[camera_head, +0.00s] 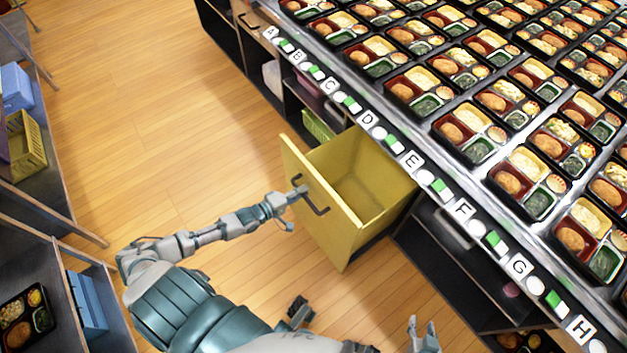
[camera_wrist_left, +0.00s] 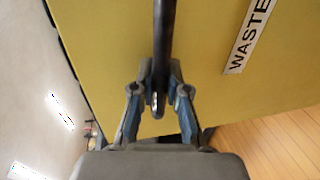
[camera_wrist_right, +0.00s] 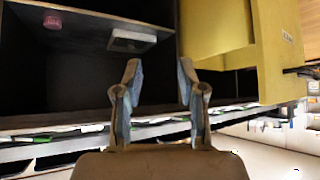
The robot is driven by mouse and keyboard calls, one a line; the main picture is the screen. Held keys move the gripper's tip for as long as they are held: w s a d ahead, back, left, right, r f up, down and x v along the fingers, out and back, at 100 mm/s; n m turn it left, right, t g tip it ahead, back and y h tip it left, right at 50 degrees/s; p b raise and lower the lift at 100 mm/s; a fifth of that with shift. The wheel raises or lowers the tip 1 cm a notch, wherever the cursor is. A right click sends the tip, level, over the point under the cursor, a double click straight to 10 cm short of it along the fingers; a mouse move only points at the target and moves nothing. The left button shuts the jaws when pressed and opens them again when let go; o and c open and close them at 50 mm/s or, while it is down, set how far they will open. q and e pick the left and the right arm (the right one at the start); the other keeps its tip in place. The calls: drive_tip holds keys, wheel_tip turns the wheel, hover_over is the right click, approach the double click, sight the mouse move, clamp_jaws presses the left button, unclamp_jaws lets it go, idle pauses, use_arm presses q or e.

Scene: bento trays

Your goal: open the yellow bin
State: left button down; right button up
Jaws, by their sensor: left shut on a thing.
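The yellow bin (camera_head: 332,217) is a drawer under the long counter, pulled out over the floor, and its empty-looking inside shows from above. Its dark bar handle (camera_head: 319,204) is on the front panel. My left gripper (camera_head: 294,194) is at this handle. In the left wrist view my left gripper (camera_wrist_left: 158,92) is shut on the handle (camera_wrist_left: 164,40), beside a "WASTE" label (camera_wrist_left: 248,38). In the right wrist view my right gripper (camera_wrist_right: 159,75) is open and empty, and the yellow bin (camera_wrist_right: 278,55) is above and to its right.
The counter (camera_head: 415,125) carries many bento trays and a strip of lettered labels along its edge. Shelves with a blue box (camera_head: 88,300) and a yellow-green basket (camera_head: 24,148) stand at the left. The wooden floor (camera_head: 150,110) between is clear. A dark shelf compartment (camera_wrist_right: 80,70) is near my right gripper.

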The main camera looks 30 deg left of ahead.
use_arm(q)
drive_tip(key=f+p+v, duration=0.1)
drive_tip(key=v, duration=0.6)
drive_tip(key=shift+s+d+f+p, duration=0.25)
drive_tip(key=shift+d+f+p, duration=0.1)
drive_tip(key=shift+f, duration=0.15)
use_arm(e)
drive_tip(key=s+d+f+g+h, duration=0.1)
drive_tip(key=s+g, duration=0.3)
drive_tip(key=s, duration=0.4)
drive_tip(key=shift+d+f+g, duration=0.4)
drive_tip(key=shift+d+f, duration=0.25)
drive_tip(key=shift+d, duration=0.25)
use_arm(q)
drive_tip(key=c, duration=1.2)
unclamp_jaws()
drive_tip(key=shift+o, duration=0.2)
drive_tip(key=shift+d+r, duration=0.1)
drive_tip(key=shift+r, duration=0.05)
use_arm(e)
drive_tip(key=shift+d, duration=0.1)
use_arm(q)
drive_tip(key=shift+w, duration=0.1)
drive_tip(key=v, duration=1.2)
